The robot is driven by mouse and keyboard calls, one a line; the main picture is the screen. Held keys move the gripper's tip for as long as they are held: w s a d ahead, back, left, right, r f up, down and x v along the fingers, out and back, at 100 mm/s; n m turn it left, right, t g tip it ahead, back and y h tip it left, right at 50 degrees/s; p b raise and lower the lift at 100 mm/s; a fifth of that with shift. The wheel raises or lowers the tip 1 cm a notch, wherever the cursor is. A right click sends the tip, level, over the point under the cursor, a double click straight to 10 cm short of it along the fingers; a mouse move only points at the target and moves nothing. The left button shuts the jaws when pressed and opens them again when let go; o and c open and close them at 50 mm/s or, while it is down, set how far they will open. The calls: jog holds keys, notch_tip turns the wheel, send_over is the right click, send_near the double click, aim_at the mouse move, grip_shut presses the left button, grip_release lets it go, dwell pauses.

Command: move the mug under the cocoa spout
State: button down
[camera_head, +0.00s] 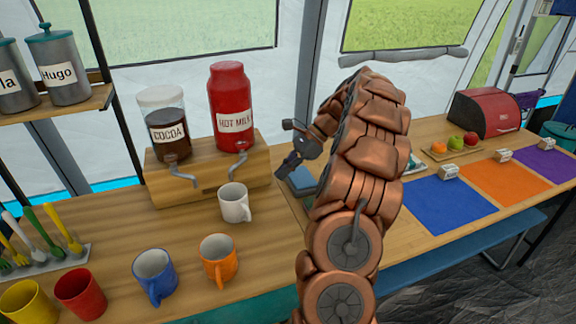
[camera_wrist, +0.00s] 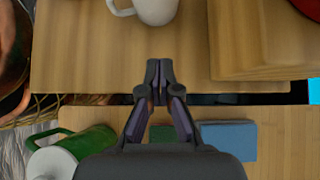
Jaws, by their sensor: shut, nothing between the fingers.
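A white mug (camera_head: 233,206) stands upright on the table, in front of the wooden stand and close to the hot milk spout (camera_head: 238,158). The cocoa spout (camera_head: 181,175) hangs to the left of the mug, under the jar labelled COCOA (camera_head: 168,132); the space below it is empty. My gripper (camera_head: 281,172) is to the right of the mug, apart from it, shut and empty. In the wrist view the mug (camera_wrist: 156,8) shows at the top edge, beyond my shut fingertips (camera_wrist: 158,65).
Blue (camera_head: 154,272) and orange (camera_head: 219,258) mugs stand in front of the white one. The red hot milk container (camera_head: 231,105) is on the wooden stand (camera_head: 212,190). A green pot (camera_wrist: 92,140) and blue block (camera_wrist: 229,139) lie below my gripper in the wrist view.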

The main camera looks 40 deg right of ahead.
aim_at(238, 207)
jog(key=x, duration=0.5)
jog(key=shift+w+a+f, duration=0.1)
jog(key=shift+a+f, duration=0.15)
jog(key=shift+a, duration=0.05)
jog(key=a, duration=0.1)
jog(key=w+a+p, duration=0.1)
jog(key=a, duration=0.1)
jog(key=shift+w+a+f, duration=0.15)
jog(key=shift+w+a, duration=0.15)
jog(key=shift+a, duration=0.15)
